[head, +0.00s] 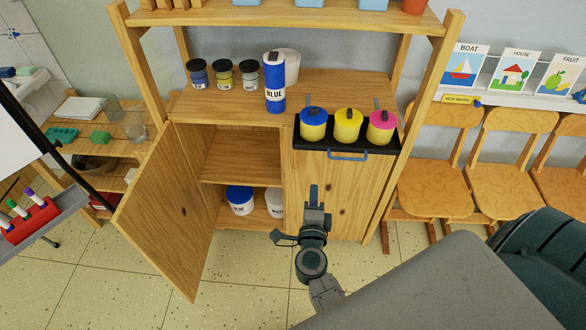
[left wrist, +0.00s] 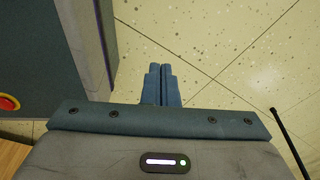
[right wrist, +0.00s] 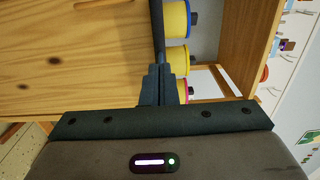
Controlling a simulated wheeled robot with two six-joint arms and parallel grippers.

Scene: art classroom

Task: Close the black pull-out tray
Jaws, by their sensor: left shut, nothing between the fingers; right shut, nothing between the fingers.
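The black pull-out tray (head: 303,131) juts out from the shelf unit above the closed right cabinet door. A blue bar handle (head: 347,156) is on its front. Three pots stand on it: blue-lidded (head: 313,124), yellow (head: 347,126) and pink-lidded (head: 382,127). My right gripper (head: 313,188) is shut and empty, below and left of the handle, apart from it. In the right wrist view the shut fingers (right wrist: 156,70) point toward the tray's dark edge (right wrist: 158,25), partly hidden behind them. My left gripper (left wrist: 160,68) is shut and empty over bare floor, outside the head view.
A blue bottle (head: 275,95) and jars (head: 222,76) stand on the shelf left of the tray. Wooden chairs (head: 432,190) stand at right. The floor in front is clear.

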